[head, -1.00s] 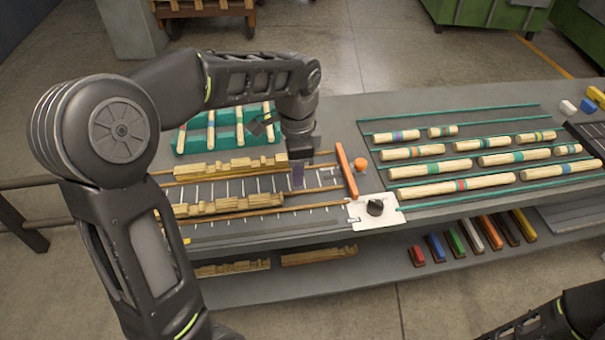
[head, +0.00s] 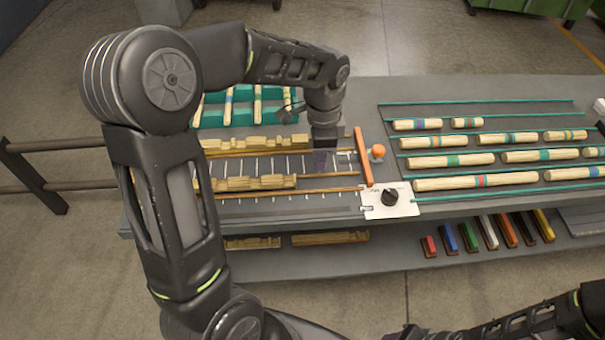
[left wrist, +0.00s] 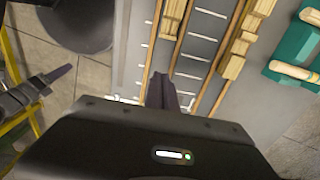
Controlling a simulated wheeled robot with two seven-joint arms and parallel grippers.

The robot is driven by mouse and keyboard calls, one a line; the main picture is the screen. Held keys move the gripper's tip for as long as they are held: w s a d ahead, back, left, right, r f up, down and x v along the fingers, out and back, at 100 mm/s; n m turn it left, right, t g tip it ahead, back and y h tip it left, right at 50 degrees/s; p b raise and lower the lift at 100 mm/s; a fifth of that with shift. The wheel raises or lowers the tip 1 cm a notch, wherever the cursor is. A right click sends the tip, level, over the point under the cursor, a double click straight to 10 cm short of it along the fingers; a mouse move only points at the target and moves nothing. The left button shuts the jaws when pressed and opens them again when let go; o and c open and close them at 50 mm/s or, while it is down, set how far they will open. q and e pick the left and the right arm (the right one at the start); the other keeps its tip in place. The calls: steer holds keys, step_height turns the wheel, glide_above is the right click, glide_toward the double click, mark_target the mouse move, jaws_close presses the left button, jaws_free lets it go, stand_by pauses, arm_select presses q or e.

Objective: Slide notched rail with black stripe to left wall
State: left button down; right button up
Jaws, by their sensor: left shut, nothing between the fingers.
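Two pale wooden notched rails lie in a slotted track on the bench: a rear rail (head: 258,144) and a front rail (head: 254,183). I cannot make out a black stripe on either one. The track's left end is hidden behind my left arm. My left gripper (head: 322,160) is shut and empty, pointing down just right of the rails' right ends and apart from them. In the left wrist view its fingers (left wrist: 168,92) are together above the track beside a thin wooden strip, with a notched rail (left wrist: 238,50) to the right. My right gripper cannot be seen.
An orange-red bar (head: 362,157) crosses the track's right end, beside an orange ball (head: 377,151) and a white plate with a black knob (head: 390,197). Striped dowels lie in rows at right. A green rack (head: 242,115) stands behind. More notched pieces lie on the lower shelf (head: 330,239).

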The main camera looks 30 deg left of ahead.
mark_target(302, 185)
arm_select(q)
step_height(302, 185, down, 6)
steer(key=shift+s+r+p, duration=0.1)
steer(key=shift+r+p, duration=0.15)
steer(key=shift+p, duration=0.05)
steer(key=s+a, duration=0.1)
steer(key=a+p, duration=0.1)
steer(key=shift+s+a, duration=0.3)
steer(key=shift+s, duration=0.1)
steer(key=shift+s+a+f, duration=0.15)
steer(key=shift+s+a, duration=0.05)
steer(key=shift+a, duration=0.1)
